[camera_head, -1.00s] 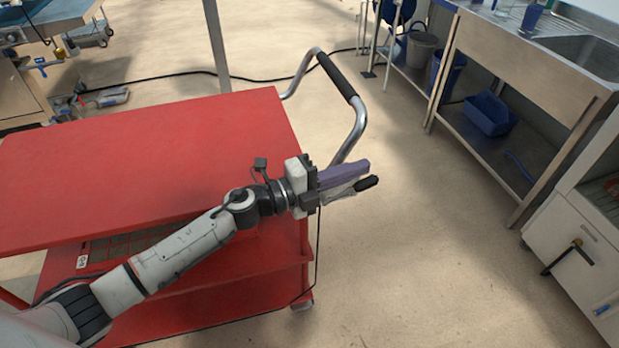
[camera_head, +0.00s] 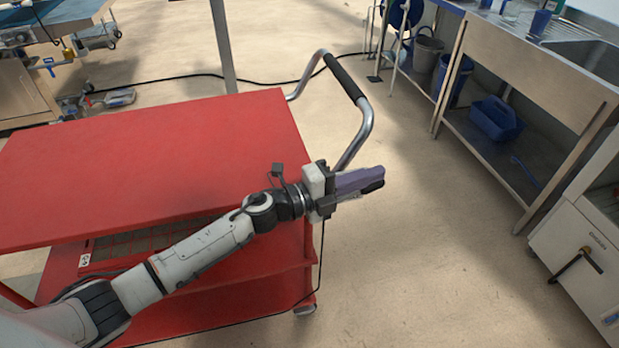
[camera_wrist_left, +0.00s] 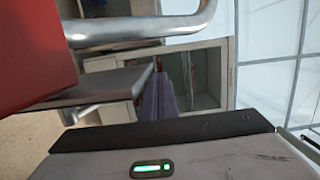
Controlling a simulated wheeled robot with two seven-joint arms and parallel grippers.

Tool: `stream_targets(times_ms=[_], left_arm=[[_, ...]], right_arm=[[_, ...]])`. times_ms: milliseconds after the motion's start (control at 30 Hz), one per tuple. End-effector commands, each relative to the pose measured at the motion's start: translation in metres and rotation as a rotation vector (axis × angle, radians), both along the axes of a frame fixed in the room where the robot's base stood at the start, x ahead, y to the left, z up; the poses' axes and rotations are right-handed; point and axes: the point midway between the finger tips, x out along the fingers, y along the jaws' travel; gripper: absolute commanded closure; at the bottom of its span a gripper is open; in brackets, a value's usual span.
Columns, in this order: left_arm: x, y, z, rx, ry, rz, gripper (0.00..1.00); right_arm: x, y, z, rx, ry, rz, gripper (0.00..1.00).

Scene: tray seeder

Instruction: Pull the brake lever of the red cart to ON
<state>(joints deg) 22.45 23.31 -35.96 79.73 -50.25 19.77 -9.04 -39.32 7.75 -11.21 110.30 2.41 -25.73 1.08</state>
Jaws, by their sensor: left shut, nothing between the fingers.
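The red cart (camera_head: 150,160) stands at the left in the head view, its steel push handle with a black grip (camera_head: 345,78) at the far right corner. A small black grip (camera_head: 373,187), which looks like the end of the brake lever, shows just under my left fingertips; the rest of the lever is hidden. My left gripper (camera_head: 376,177) is shut and empty, its purple fingers pointing right past the cart's right end. I cannot tell whether they touch the grip. In the left wrist view the shut fingers (camera_wrist_left: 157,88) lie below the handle bar (camera_wrist_left: 140,28). My right gripper is out of view.
A steel sink bench (camera_head: 520,75) with a blue caddy (camera_head: 496,118) on its lower shelf stands at the right. A white cabinet (camera_head: 580,245) is at the lower right. Bare floor (camera_head: 430,240) lies between cart and bench. A black cable crosses the floor behind the cart.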

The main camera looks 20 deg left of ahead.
Motion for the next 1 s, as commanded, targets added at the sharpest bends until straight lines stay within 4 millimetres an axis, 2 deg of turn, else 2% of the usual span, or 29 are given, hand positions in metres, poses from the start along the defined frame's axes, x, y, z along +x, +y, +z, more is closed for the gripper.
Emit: stream_targets(times_ms=[133,267,500,800,1000], left_arm=[[0.0,0.0,0.002,0.0,0.0,0.0,1.0],[-0.002,0.001,0.012,0.0,0.0,-0.001,1.0],[-0.01,0.004,0.05,0.0,0.001,-0.007,1.0],[-0.031,0.018,0.108,0.004,-0.003,-0.009,1.0],[-0.038,0.022,0.126,0.001,-0.001,-0.008,1.0]], right_arm=[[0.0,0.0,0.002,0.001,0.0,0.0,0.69],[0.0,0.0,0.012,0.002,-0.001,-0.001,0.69],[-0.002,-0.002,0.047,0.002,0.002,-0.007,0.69],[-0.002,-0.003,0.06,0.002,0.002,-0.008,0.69],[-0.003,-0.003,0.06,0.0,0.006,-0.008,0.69]])
